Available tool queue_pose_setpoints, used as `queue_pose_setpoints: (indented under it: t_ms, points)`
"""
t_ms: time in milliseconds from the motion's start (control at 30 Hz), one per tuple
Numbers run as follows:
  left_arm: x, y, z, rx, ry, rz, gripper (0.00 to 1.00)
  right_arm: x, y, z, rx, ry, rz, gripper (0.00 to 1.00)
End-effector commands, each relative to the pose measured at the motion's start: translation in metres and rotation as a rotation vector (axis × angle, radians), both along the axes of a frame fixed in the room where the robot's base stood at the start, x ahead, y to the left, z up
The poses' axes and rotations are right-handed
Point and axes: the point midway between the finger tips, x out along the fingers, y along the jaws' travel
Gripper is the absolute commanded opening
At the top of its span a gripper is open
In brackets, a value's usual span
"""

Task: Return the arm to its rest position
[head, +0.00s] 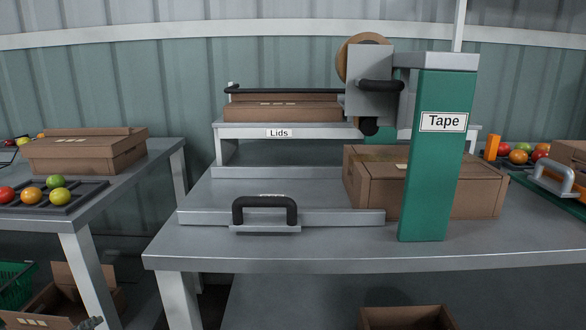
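My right gripper and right arm are not in view. No arm shows over the work table (300,246).
A green tape post (436,190) stands on the table before a closed carton (385,190). Left of it are a black-handled grey slide (330,217) and the lids shelf (310,131). A side table (150,170) holds a brown box (85,155) and a tomato tray (75,203).

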Motion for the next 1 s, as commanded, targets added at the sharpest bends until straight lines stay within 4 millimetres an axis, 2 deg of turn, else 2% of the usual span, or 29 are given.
queue_pose_setpoints:
  t_ms: [33, 100, 267, 700, 1000]
  points:
    - [-0.017, 0.0, -0.012, -0.017, 0.051, 0.028, 0.36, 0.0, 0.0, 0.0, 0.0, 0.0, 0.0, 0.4]
    - [-0.038, 0.001, -0.026, -0.037, 0.115, 0.072, 0.36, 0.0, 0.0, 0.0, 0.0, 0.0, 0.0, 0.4]
    - [-0.087, 0.002, -0.051, -0.069, 0.254, 0.165, 0.36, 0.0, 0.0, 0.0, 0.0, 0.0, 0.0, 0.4]
    - [-0.108, -0.054, -0.085, -0.425, 0.265, 0.337, 0.36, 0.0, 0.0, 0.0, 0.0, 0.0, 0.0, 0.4]
    - [-0.116, -0.101, -0.098, -0.671, 0.273, 0.451, 0.36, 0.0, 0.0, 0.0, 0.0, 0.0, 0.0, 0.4]
